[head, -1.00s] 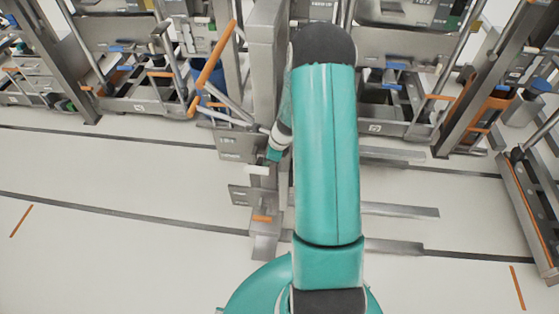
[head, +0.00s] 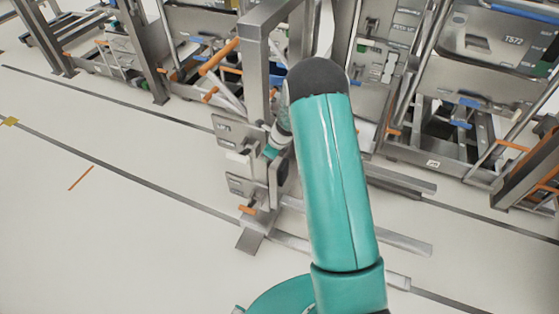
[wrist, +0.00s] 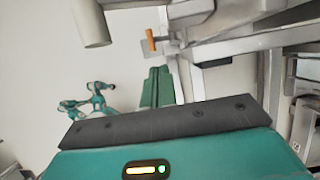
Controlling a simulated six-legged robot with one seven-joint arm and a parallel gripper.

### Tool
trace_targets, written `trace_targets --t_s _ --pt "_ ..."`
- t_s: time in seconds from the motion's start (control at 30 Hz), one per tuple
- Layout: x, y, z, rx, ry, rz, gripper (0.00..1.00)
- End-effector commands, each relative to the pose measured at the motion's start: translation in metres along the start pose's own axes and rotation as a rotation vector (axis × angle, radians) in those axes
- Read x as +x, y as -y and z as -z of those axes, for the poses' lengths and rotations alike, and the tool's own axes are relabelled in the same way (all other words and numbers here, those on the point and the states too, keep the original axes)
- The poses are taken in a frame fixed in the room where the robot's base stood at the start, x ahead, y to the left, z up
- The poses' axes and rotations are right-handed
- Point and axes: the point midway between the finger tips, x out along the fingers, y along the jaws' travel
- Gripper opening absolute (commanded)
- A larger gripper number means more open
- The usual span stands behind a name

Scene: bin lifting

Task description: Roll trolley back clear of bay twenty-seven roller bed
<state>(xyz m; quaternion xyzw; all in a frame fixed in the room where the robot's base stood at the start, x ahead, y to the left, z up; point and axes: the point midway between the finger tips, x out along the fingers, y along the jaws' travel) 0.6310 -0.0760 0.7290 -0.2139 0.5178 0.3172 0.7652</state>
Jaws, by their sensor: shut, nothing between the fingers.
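A grey steel upright frame (head: 257,85) with plates and long floor rails stands in front of the bays; it looks like the trolley. An orange bar (head: 218,57) slants at its left. My teal arm covers its right part in the head view. My gripper is mostly hidden there, near the frame's plates. In the wrist view my gripper (wrist: 158,88) shows as two green fingers lying together, shut with nothing between them. Grey metal parts and an orange piece (wrist: 151,41) lie beyond it. I cannot tell whether it touches the frame. No bay number twenty-seven is readable.
A row of bays holds bins and rails, with a large grey bin (head: 495,40) at the upper right. Flat rails (head: 400,240) extend over the floor right of the frame. The pale floor (head: 120,230) at the left and front is open, crossed by dark lines.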

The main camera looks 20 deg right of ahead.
Motion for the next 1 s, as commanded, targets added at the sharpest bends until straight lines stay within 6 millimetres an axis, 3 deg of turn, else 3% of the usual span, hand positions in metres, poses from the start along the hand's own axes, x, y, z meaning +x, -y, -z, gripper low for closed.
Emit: trace_targets --t_s 0.2,0.4,1.0 --pt "0.008 0.0 -0.019 -0.001 -0.001 0.002 0.0" --pt "0.011 0.0 -0.026 -0.001 -0.001 0.001 0.0" --pt "0.008 0.002 -0.021 0.001 -0.001 0.001 0.0"
